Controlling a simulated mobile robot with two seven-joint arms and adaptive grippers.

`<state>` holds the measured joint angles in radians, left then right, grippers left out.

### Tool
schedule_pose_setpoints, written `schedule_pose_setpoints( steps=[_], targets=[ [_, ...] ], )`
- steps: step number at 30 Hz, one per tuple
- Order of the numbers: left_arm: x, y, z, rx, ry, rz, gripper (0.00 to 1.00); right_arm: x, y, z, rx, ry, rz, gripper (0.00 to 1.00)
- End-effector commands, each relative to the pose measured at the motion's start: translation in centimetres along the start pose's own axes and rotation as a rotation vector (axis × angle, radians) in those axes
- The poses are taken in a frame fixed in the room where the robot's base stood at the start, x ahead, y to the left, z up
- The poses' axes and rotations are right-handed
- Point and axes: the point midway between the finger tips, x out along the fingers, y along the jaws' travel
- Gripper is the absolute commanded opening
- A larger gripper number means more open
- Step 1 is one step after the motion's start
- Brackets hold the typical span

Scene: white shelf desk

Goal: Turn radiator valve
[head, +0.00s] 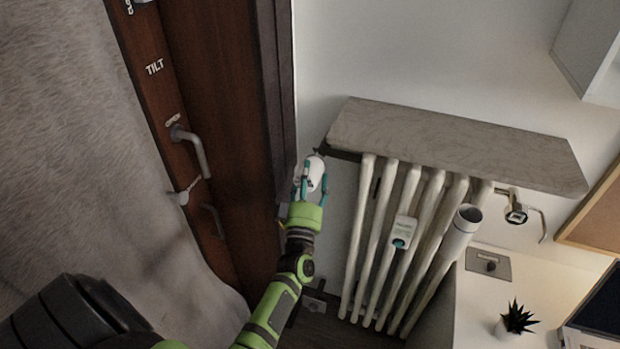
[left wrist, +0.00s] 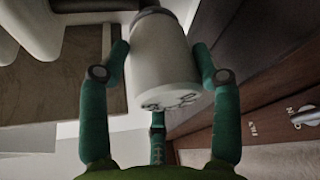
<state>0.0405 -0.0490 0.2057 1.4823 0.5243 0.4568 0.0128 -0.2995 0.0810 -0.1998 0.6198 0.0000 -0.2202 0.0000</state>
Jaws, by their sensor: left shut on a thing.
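The radiator valve (head: 316,172) is a white cylindrical knob at the upper left corner of the radiator (head: 362,235). My left gripper (head: 309,185) is shut on this knob, with its teal fingers around it. In the left wrist view the white knob (left wrist: 162,65) fills the middle, its marked end face towards the camera. The fingers of my left gripper (left wrist: 160,75) stand on both sides of it, and a third finger shows behind it. The markings on the knob are too dark to read. My right gripper is not in view.
A stone shelf (head: 455,148) covers the radiator top. A wooden frame with a metal handle (head: 192,150) stands close left of my gripper. A white heat meter (head: 402,232) sits on the ribs. A desk (head: 485,310) with a small plant (head: 517,318) is at the lower right.

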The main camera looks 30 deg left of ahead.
Motion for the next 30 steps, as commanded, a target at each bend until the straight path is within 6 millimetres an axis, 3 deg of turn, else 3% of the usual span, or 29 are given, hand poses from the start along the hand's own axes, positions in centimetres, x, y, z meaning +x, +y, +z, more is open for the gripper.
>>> schedule_pose_setpoints(
  steps=[1,3,4,5,23,30],
  targets=[
    [0.4,-0.1,-0.9,0.002,0.024,0.0,0.31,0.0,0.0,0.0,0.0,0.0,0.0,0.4],
    [0.4,-0.1,-0.9,0.003,0.024,0.0,0.31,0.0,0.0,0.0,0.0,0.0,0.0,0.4],
    [0.4,-0.1,-0.9,0.003,0.024,0.0,0.72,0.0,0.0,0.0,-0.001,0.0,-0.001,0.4],
    [0.4,-0.1,-0.9,0.003,0.023,0.0,0.79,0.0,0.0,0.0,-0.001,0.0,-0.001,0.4],
    [-0.1,-0.1,-0.2,0.003,0.006,-0.002,0.79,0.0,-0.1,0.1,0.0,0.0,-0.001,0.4],
    [-3.7,-0.2,-0.1,0.005,0.003,-0.004,0.79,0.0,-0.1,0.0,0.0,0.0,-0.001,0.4]
  ],
)
